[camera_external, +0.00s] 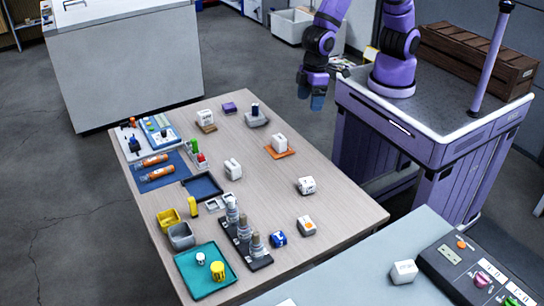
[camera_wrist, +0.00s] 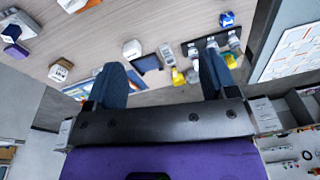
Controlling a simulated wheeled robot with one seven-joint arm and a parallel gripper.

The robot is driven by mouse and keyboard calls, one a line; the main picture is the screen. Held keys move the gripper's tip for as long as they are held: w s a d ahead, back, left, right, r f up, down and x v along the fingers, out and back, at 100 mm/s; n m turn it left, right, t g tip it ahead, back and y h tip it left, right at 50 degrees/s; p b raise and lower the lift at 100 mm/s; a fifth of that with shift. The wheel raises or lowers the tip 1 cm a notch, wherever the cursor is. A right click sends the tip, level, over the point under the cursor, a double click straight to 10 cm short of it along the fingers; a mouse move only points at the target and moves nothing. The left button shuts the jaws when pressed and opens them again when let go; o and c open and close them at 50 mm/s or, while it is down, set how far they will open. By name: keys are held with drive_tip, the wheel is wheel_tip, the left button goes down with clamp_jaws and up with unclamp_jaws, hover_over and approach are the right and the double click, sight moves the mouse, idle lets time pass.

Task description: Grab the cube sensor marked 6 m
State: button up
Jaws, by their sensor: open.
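Several white cube sensors stand spread over the wooden table, including cubes near the back left (camera_external: 206,116), on an orange pad (camera_external: 279,142), at the middle (camera_external: 233,168), at the right (camera_external: 306,185) and near the front (camera_external: 306,225). Their markings are too small to read, so I cannot tell which is marked 6 m. In the wrist view a cube on a brown base (camera_wrist: 60,71) and a bare cube (camera_wrist: 132,48) show. My gripper (camera_external: 313,95) is open and empty beyond the table's right edge; its blue fingers spread wide in the wrist view (camera_wrist: 162,62).
The wooden table (camera_external: 265,200) also holds a dark blue tray (camera_external: 203,186), a teal tray (camera_external: 190,288), yellow and grey bins and grey stacked parts (camera_external: 233,215). Another white cube (camera_external: 404,271) is on the grey table at front right. The wooden table's right side has bare room.

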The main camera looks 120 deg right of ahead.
drive_tip(key=g, duration=0.2)
approach(307, 181)
drive_tip(key=shift+m, duration=0.4)
drive_tip(key=shift+s+a+f, duration=0.1)
drive_tip(key=shift+f, duration=2.55)
drive_tip(key=shift+s+a+f, duration=0.1)
drive_tip(key=shift+f, duration=2.55)
drive_tip(key=shift+c, duration=0.3)
drive_tip(key=c, duration=1)
